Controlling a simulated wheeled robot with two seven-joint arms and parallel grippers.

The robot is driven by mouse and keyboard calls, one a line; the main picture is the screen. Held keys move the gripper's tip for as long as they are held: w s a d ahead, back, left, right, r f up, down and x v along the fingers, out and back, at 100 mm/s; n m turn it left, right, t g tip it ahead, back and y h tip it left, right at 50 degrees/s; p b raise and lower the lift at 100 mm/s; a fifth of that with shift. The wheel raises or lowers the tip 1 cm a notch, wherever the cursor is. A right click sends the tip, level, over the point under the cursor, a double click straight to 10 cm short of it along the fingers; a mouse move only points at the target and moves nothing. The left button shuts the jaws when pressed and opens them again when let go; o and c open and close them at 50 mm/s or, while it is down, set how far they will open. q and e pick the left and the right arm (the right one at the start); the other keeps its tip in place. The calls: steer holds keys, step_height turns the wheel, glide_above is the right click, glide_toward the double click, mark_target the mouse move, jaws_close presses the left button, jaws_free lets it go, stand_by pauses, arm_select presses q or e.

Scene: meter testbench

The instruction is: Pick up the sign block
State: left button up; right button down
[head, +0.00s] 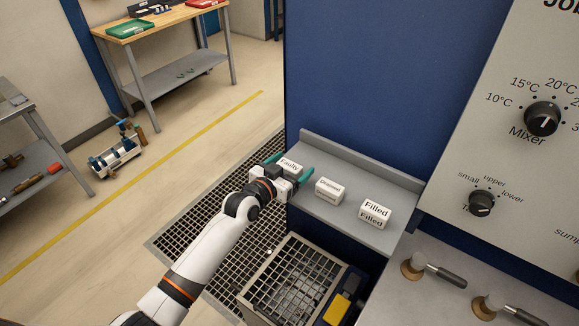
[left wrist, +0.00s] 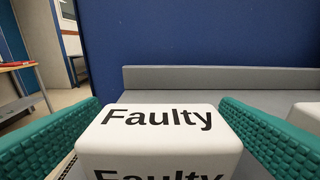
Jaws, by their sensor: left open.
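Several white sign blocks stand in a row on the grey shelf (head: 326,222). The "Faulty" block (head: 289,165) is at the left end, a block that seems to read "Drained" (head: 329,190) is in the middle, and the "Filled" block (head: 375,213) is at the right. My left gripper (head: 290,166) is open at the "Faulty" block, its green fingers on either side of it. In the left wrist view the "Faulty" block (left wrist: 160,125) sits between the open fingers; whether they touch it I cannot tell. My right gripper is not in view.
The shelf has a raised back edge (head: 360,160) against a blue panel (head: 370,80). A grey control panel with a Mixer knob (head: 542,119) stands at the right. A metal grid basket (head: 294,280) is below the shelf. Lever handles (head: 440,273) are at the lower right.

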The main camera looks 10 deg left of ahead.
arm_select(q)
steer(key=shift+w+d+f, duration=0.15)
steer(key=shift+w+d, duration=0.05)
steer(key=shift+w, duration=0.4)
steer(key=c, duration=1.1)
steer(key=shift+o, duration=0.2)
